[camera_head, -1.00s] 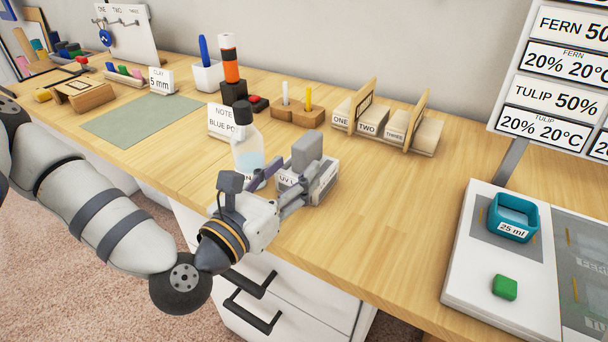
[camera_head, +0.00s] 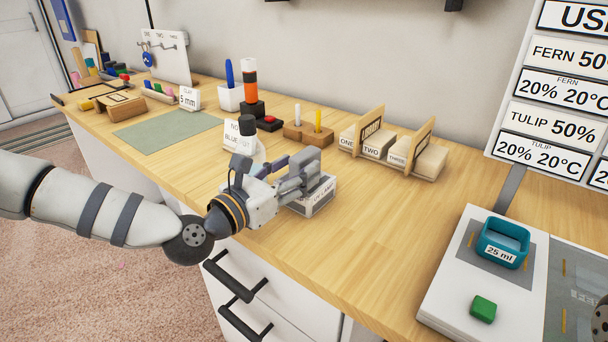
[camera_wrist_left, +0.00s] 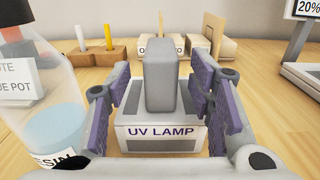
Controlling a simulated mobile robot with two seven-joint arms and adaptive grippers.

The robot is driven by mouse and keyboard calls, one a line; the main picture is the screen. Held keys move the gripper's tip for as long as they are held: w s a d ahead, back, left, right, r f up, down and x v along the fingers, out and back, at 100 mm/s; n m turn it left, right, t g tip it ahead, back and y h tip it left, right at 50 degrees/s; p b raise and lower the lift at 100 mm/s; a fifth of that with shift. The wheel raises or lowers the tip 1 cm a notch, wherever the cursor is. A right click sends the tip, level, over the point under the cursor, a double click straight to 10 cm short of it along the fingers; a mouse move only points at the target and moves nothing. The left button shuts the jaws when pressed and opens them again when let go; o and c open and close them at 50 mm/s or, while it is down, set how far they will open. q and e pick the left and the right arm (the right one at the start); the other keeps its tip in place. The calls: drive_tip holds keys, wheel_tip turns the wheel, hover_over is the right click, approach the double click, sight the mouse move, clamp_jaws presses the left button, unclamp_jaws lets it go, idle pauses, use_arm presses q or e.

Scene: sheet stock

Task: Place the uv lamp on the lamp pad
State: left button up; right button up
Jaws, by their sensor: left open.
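The uv lamp (camera_head: 318,198) is a light grey box with a tall grey upright handle and a "UV LAMP" label. It stands upright on the wooden bench near its front edge. It shows large in the left wrist view (camera_wrist_left: 162,136). My left gripper (camera_head: 296,170) is open, with one finger on each side of the lamp's handle. In the left wrist view the handle stands between the purple-padded fingers (camera_wrist_left: 160,82), with gaps visible on both sides. I cannot tell which surface is the lamp pad.
A clear bottle with a dark cap (camera_head: 246,136) stands close on the left of the lamp, partly behind my gripper. Wooden racks (camera_head: 398,151) and a candle-like holder (camera_head: 308,134) stand behind. A white panel (camera_head: 455,270) with a teal tray (camera_head: 503,243) is at right. Bench between is clear.

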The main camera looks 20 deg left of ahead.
sight(305, 158)
use_arm(q)
drive_tip(key=x, duration=0.1)
drive_tip(key=r+x, duration=0.1)
drive_tip(key=x, duration=0.1)
drive_tip(key=shift+w+d, duration=0.15)
drive_tip(key=shift+w, duration=0.1)
clamp_jaws()
use_arm(e)
drive_tip(key=shift+w+r, duration=0.25)
drive_tip(key=shift+r, duration=0.05)
